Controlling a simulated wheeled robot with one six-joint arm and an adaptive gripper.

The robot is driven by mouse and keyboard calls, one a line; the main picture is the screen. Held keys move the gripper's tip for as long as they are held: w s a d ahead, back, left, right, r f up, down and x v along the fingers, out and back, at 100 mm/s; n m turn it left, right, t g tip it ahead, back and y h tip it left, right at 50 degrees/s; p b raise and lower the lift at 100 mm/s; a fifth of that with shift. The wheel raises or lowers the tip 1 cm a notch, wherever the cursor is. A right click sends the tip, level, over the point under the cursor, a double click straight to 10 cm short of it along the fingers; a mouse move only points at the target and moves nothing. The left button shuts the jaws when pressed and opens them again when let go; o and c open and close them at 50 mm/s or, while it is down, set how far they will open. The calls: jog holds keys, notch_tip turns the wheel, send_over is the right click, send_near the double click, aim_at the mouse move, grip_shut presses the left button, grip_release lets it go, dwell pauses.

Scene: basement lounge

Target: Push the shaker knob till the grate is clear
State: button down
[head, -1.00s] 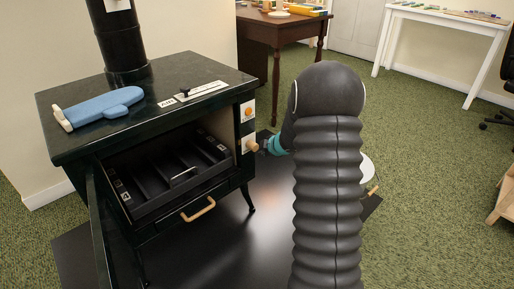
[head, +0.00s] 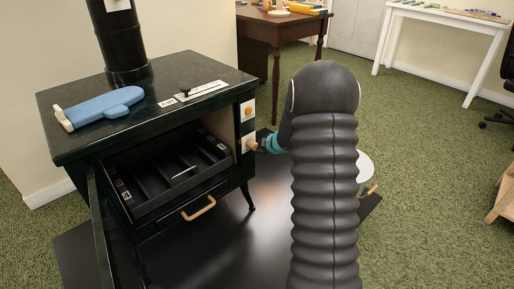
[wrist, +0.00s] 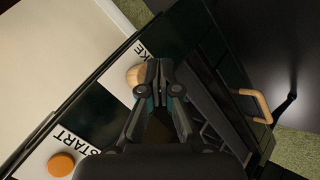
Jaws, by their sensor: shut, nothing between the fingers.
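The black stove (head: 70,144) stands at left with its door open, showing a dark grate (head: 152,185) inside. The wooden shaker knob (head: 252,145) sticks out of the stove's right side, below an orange button (head: 248,110). In the wrist view the knob (wrist: 135,75) sits on a white label ending in "KE", and the orange button (wrist: 61,164) is beside "START". My gripper (wrist: 158,70) is shut and empty, its fingertips at the knob, partly covering it. I cannot tell whether they touch. In the head view my arm hides most of the gripper (head: 262,143).
A blue oven mitt (head: 100,108) lies on the stove top near a small black slider (head: 186,90). A wooden drawer handle (head: 198,208) juts out below the grate. A dark floor plate (head: 235,255) lies under the stove.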

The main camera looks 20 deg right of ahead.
jog(key=shift+w+a+p, duration=0.25)
jog(key=shift+w+p, duration=0.2)
jog(key=shift+w, duration=0.15)
jog(key=shift+w+a+p, duration=0.2)
jog(key=shift+w+p, duration=0.2)
jog(key=shift+w, duration=0.2)
dwell(1.3)
jog(key=shift+s, duration=0.1)
jog(key=shift+s+d, duration=0.3)
jog(key=shift+s, duration=0.5)
jog(key=shift+s+d, duration=0.3)
jog(key=shift+s, duration=0.45)
jog(key=shift+s+d+b, duration=0.2)
jog(key=shift+s+d, duration=0.1)
jog(key=shift+s, duration=0.5)
jog(key=shift+s+d+b, duration=0.2)
jog(key=shift+s+d, duration=0.05)
jog(key=shift+s, duration=0.5)
jog(key=shift+s+d+b, duration=0.2)
jog(key=shift+s+d, duration=0.1)
jog(key=shift+s, duration=0.5)
